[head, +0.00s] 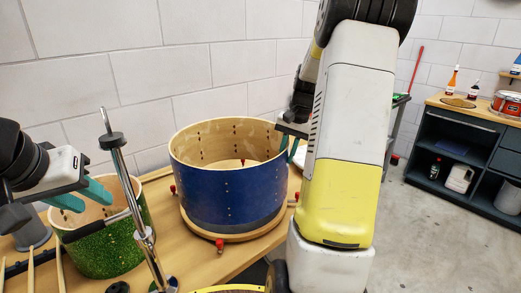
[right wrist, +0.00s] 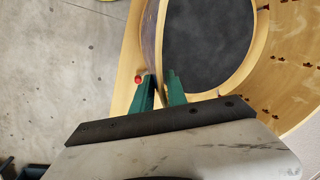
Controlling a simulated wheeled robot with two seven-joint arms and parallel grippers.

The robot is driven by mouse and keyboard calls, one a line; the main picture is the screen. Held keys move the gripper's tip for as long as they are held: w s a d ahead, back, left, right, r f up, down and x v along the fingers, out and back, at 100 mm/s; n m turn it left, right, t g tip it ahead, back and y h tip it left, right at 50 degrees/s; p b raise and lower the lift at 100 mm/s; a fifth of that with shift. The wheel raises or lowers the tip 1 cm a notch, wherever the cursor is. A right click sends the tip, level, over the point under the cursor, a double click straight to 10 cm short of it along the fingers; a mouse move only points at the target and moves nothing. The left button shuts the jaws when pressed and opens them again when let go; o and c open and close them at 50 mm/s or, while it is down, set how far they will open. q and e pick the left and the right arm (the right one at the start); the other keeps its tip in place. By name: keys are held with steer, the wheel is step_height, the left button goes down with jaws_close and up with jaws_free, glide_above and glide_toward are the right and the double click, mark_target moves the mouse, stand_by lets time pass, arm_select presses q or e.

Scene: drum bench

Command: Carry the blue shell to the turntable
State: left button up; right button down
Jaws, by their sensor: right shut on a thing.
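The blue shell (head: 230,192) is a wide, upright drum cylinder with bare wood inside. It is above or on a round wooden base with red knobs, seemingly the turntable (head: 236,234); I cannot tell whether they touch. My right gripper (head: 292,149) is shut on the shell's wall at its right side. In the right wrist view the teal fingers of my right gripper (right wrist: 160,90) straddle the wall, and a dark surface (right wrist: 210,45) shows inside the ring. My left gripper (head: 96,203) is open and empty, over the green shell.
A sparkly green shell (head: 102,245) stands at the left of the wooden bench (head: 190,262). A chrome stand (head: 130,190) rises in front of it. A dark cabinet (head: 455,150) with bottles and a red drum (head: 507,103) is at the far right. A block wall is behind.

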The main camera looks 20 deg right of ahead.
steer(key=shift+s+d+x, duration=0.1)
steer(key=shift+x, duration=0.7)
steer(key=shift+s+d+x, duration=0.1)
steer(key=shift+d+x, duration=0.05)
steer(key=shift+x, duration=0.6)
steer(key=shift+s+d+x, duration=0.1)
steer(key=shift+s+x, duration=0.05)
steer(key=shift+x, duration=0.65)
steer(key=c, duration=1.3)
jaws_free()
steer(key=shift+f, duration=0.2)
step_height(320, 180, up, 18)
steer(key=n+t, duration=0.2)
steer(key=n, duration=0.2)
glide_above(286, 167)
steer(key=s+a, duration=0.8)
steer(key=a, duration=0.2)
steer(key=s+a+n+t, duration=0.1)
steer(key=s+a, duration=0.2)
steer(key=s+a+f+n, duration=0.1)
steer(key=s+a+n, duration=0.1)
steer(key=s+a, duration=0.1)
steer(key=s+a+n+t, duration=0.1)
steer(key=s+a, duration=0.2)
steer(key=s, duration=0.2)
steer(key=shift+s+f+t, duration=0.15)
steer(key=shift+f+t, duration=0.1)
steer(key=shift+t, duration=0.05)
